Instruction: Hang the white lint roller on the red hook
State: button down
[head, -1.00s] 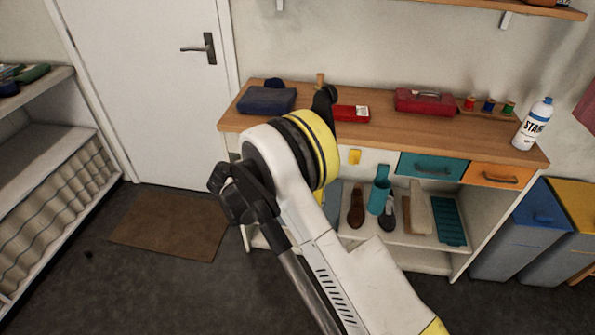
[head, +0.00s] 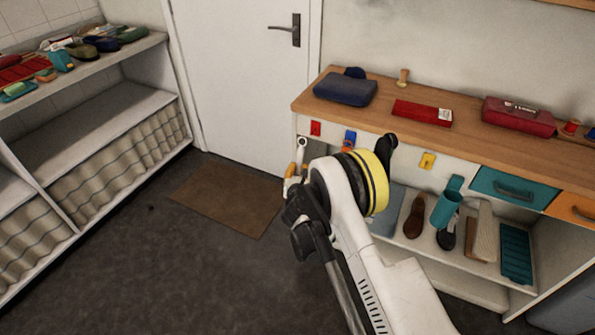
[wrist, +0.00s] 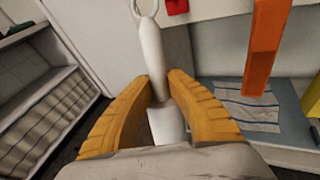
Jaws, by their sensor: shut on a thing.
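The white lint roller (wrist: 152,62) is upright between the two yellow fingers of my gripper (wrist: 160,88) in the wrist view, its hanging ring at the top. In the head view the ring of the roller (head: 302,143) shows above my gripper (head: 292,178), which is partly hidden by my arm. The red hook (head: 316,128) is on the white front panel under the bench top, near its left end. It also shows at the top of the wrist view (wrist: 177,6), right of the ring. The ring looks apart from the hook; the depth between them is unclear.
A blue hook (head: 349,137) and a yellow hook (head: 427,160) are farther right. An orange item (wrist: 267,45) hangs right of the roller. The floor by the brown mat (head: 226,196) is clear.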

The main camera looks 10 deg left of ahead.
jog(key=w+d+f, duration=0.1)
jog(key=w+d, duration=0.1)
jog(key=w, duration=0.4)
jog(key=shift+w+d, duration=0.2)
jog(key=shift+w, duration=0.1)
dwell(0.3)
jog(key=shift+f, duration=0.1)
dwell(0.4)
